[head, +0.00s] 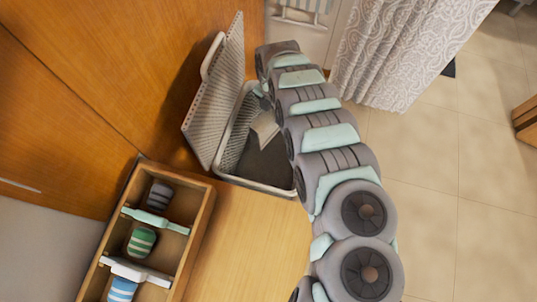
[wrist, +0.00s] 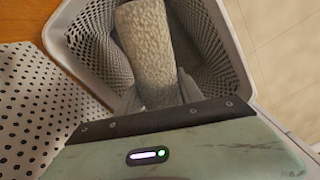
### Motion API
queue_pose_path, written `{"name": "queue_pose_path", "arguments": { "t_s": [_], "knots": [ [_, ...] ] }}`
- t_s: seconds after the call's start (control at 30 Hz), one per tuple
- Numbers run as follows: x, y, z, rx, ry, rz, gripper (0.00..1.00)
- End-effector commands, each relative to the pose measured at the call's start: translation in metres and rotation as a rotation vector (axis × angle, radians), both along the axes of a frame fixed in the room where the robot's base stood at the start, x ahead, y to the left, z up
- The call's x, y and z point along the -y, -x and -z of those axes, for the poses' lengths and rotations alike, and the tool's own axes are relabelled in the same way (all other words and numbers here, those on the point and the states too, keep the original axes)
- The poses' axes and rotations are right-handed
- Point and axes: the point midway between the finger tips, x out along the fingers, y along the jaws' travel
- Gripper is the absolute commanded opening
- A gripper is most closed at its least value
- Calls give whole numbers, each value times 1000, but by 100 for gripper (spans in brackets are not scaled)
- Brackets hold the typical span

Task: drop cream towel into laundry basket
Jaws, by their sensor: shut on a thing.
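The laundry basket (head: 260,187) is a light grey perforated bin with its lid (head: 213,105) swung open to the left. It also shows in the wrist view, its rim (wrist: 235,45) around the towel. The cream towel (wrist: 148,48) is a rolled, textured piece; in the head view its pale end (head: 266,128) shows inside the basket's opening. My gripper (wrist: 157,95) is shut on the towel's near end, with a finger on each side. The towel hangs within the opening. My arm hides part of the basket's right side, and I cannot tell the towel's height above the bottom.
A wooden organizer (head: 197,225) at lower left holds striped rolls, grey (head: 160,195), green (head: 141,240) and blue (head: 122,290). A wooden wall (head: 120,70) stands behind the lid. A patterned curtain (head: 400,50) hangs at upper right.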

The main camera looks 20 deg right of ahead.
Motion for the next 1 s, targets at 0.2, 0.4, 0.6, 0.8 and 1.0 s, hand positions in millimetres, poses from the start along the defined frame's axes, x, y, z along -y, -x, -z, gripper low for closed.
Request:
{"name": "queue_pose_path", "arguments": {
  "t_s": [0.2, 0.4, 0.6, 0.8, 1.0],
  "knots": [
    [-1, 0, 30, 0, -1, 0, 0],
    [-1, 0, 50, 1, -2, 1, 0],
    [-1, 0, 51, 1, 0, 1, 0],
    [0, 0, 51, 1, 0, 1, 48],
    [0, 0, 51, 1, 0, 1, 65]
  ]
}}
